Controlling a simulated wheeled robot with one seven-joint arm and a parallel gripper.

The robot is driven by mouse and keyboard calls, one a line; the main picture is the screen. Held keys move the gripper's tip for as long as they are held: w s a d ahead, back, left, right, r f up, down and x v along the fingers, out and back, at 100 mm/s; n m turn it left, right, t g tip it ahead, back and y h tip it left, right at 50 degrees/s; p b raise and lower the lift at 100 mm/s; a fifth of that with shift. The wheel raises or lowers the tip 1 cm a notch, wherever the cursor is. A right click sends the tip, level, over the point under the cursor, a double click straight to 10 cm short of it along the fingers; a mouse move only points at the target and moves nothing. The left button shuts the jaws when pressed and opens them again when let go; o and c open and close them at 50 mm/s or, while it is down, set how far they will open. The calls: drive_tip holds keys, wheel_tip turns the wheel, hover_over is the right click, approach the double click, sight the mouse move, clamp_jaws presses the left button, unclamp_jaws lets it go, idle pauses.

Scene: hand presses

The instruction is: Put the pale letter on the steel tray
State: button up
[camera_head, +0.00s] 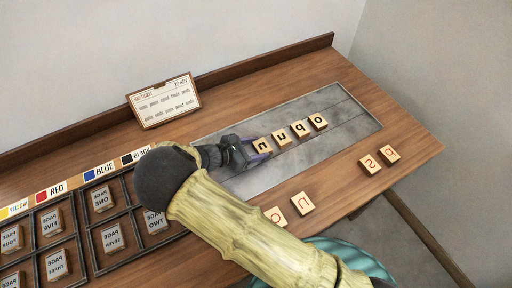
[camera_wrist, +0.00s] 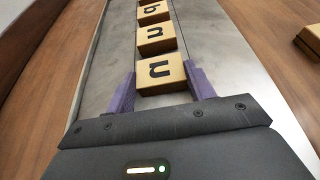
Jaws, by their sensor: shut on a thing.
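The steel tray (camera_head: 340,118) is a long grey plate set in the wooden bench. A row of pale wooden letter blocks lies along it: an o (camera_head: 318,122), one like q or b (camera_head: 300,129), one like u or n (camera_head: 281,137), and one like n or u (camera_head: 262,147) at the left end. My gripper (camera_wrist: 160,85) is shut on this end block, a finger on each side. The block also shows between the purple fingers in the wrist view (camera_wrist: 161,70). It lines up with the row, with a small gap to its neighbour. I cannot tell whether it touches the tray.
Loose letter blocks lie on the wood in front: a pair at right (camera_head: 380,158) and a pair nearer my arm (camera_head: 302,203). A ticket card (camera_head: 164,101) stands behind the tray. A compartment case (camera_head: 70,235) with colour labels and page blocks is at left.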

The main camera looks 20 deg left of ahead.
drive_tip(key=o, duration=1)
drive_tip(key=b+v, duration=0.1)
drive_tip(key=v, duration=1.1)
drive_tip(key=shift+r, duration=0.1)
drive_tip(key=shift+d, duration=0.1)
